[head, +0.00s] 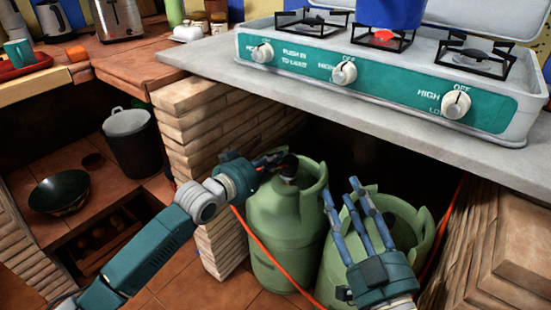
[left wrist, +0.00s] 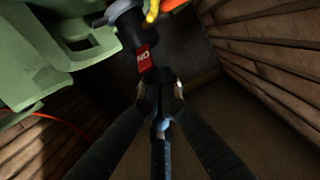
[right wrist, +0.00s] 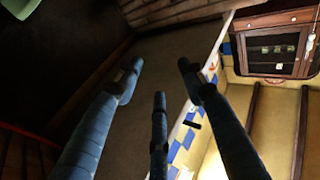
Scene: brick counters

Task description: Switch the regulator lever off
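The dark regulator (head: 289,166) sits on top of the left green gas cylinder (head: 283,228). I see nothing clearly held. My right gripper (head: 358,190) is open and empty above the right cylinder (head: 345,262); its spread fingers fill the right wrist view (right wrist: 158,85).
A stove (head: 390,80) with a blue pot (head: 390,12) on a glowing burner stands on the counter (head: 215,58) above. Brick walls (head: 200,130) flank the cylinder space. An orange hose (head: 262,250) runs in front of the left cylinder. A dark pot (head: 133,150) stands at left.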

